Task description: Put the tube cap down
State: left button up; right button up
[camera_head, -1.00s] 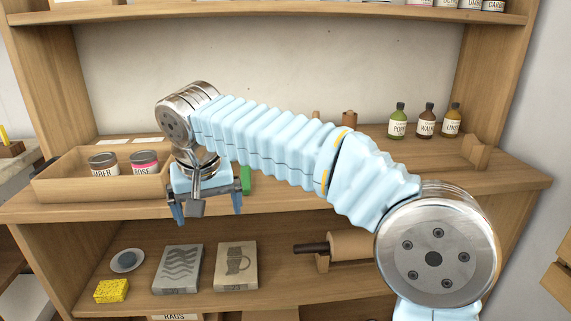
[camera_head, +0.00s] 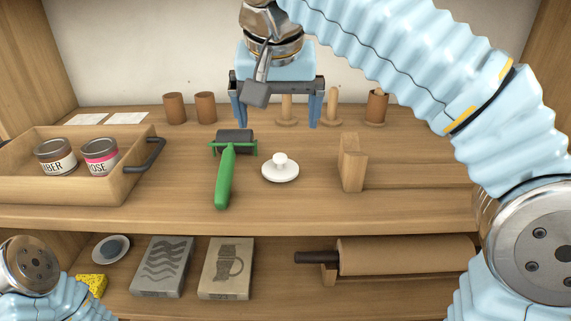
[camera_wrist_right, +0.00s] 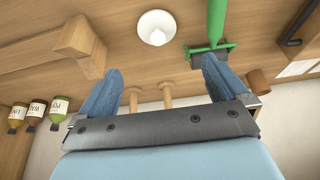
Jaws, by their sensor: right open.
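The tube cap looks to be the white round piece with a small knob (camera_head: 280,170), resting flat on the wooden shelf top. It also shows in the right wrist view (camera_wrist_right: 157,27), beyond the fingertips. My right gripper (camera_head: 276,122) is open and empty, raised above and behind the white cap, apart from it. Its two blue fingers are spread in the right wrist view (camera_wrist_right: 164,75). At the lower left of the head view part of my left arm shows, but its gripper is out of frame.
A green-handled roller (camera_head: 226,175) lies left of the cap; a wooden block (camera_head: 352,163) stands right. Wooden pegs (camera_head: 333,108) and brown cups (camera_head: 205,108) stand behind. A wooden tray (camera_head: 128,183) with cans is at left. Shelf in front of the cap is clear.

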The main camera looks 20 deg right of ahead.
aim_at(280, 156)
jog(key=b+x, duration=0.1)
jog(key=x, duration=0.8)
jog(key=b+x, duration=0.1)
jog(key=shift+s+d+f, duration=0.1)
jog(key=shift+s+f, duration=0.2)
jog(key=shift+w+f, duration=0.2)
jog(key=shift+f, duration=0.2)
jog(key=shift+c, duration=0.2)
jog(key=c, duration=1.1)
